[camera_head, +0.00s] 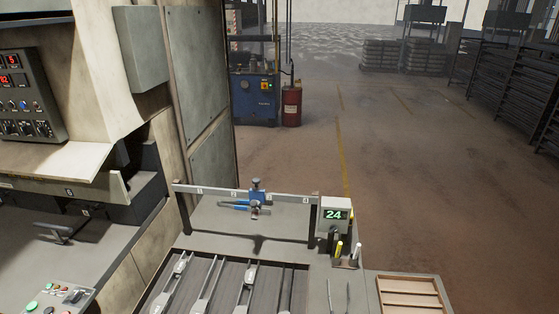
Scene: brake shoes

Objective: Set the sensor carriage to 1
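The sensor carriage (257,190) is a small blue block with a grey part hanging below it. It sits on a pale horizontal rail (215,192) held up by dark posts. The rail has small number plates, with 1 (200,191) at the left end, then 2 (234,194), and 4 (305,199) near the right end. The carriage stands right of plate 2, about mid-rail. A blue elongated item (233,205) shows just left of and below the carriage; I cannot tell what it is. Neither of my grippers is in view.
A display box (335,214) reading 24 stands at the rail's right end, with marker-like sticks (338,249) below. Metal lanes (205,285) run in front of the rail. A wooden tray (410,293) is at lower right. A large machine (60,150) fills the left.

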